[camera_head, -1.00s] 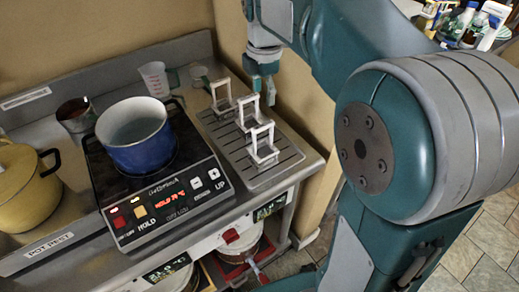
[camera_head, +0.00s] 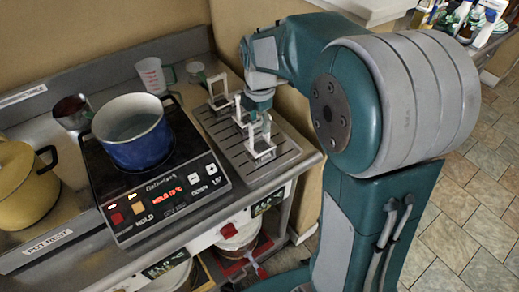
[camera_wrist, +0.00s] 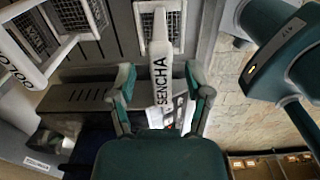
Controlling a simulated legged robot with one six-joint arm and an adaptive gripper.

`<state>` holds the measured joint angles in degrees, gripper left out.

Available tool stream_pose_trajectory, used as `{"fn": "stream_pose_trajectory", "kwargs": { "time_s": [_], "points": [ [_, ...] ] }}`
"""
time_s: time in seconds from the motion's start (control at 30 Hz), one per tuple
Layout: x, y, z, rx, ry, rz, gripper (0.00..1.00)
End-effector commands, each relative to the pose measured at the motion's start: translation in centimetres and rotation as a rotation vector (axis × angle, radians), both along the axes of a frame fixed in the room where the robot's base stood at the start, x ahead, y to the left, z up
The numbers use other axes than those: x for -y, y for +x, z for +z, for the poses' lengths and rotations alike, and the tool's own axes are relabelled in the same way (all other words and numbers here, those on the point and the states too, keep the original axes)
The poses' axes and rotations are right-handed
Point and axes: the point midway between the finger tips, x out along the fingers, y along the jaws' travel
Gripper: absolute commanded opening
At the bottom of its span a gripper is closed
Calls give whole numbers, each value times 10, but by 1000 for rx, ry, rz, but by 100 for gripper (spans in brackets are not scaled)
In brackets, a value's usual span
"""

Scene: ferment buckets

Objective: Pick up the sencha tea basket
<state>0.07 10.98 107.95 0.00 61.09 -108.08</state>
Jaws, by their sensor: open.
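The sencha tea basket shows in the wrist view by its pale handle marked SENCHA (camera_wrist: 161,60). In the head view it appears to be the front white-framed basket (camera_head: 261,150) on the slotted drain tray (camera_head: 285,160). My gripper (camera_wrist: 162,88) is open, with one finger on each side of the labelled handle; I cannot tell whether either touches it. In the head view my gripper (camera_head: 257,112) is low over the middle and front baskets and partly hides the middle basket (camera_head: 239,112).
Another white basket (camera_head: 217,94) stands at the tray's back. A blue pot (camera_head: 140,145) sits on the black hob (camera_head: 180,192) to the left, with a yellow pot (camera_head: 25,190) beyond. A measuring cup (camera_head: 152,75) stands behind.

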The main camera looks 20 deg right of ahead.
Motion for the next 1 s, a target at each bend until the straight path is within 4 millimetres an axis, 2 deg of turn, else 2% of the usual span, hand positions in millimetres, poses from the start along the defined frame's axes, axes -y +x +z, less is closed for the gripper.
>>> {"fn": "stream_pose_trajectory", "kwargs": {
  "time_s": [0.17, 0.2, 0.27, 0.3, 0.33, 0.77, 0.87, 1.0],
  "points": [
    [0, 0, 0, 1, 0, 0, 64],
    [0, 0, 0, 1, 0, 0, 60],
    [0, 0, 0, 1, 0, 0, 33],
    [0, 0, 0, 1, 0, 0, 15],
    [0, 0, 0, 1, 0, 0, 2],
    [0, 0, 1, 1, 0, 0, 0],
    [0, 0, 6, 1, 0, 0, 0],
    [0, 1, 22, 4, -1, 0, 0]
  ]
}}
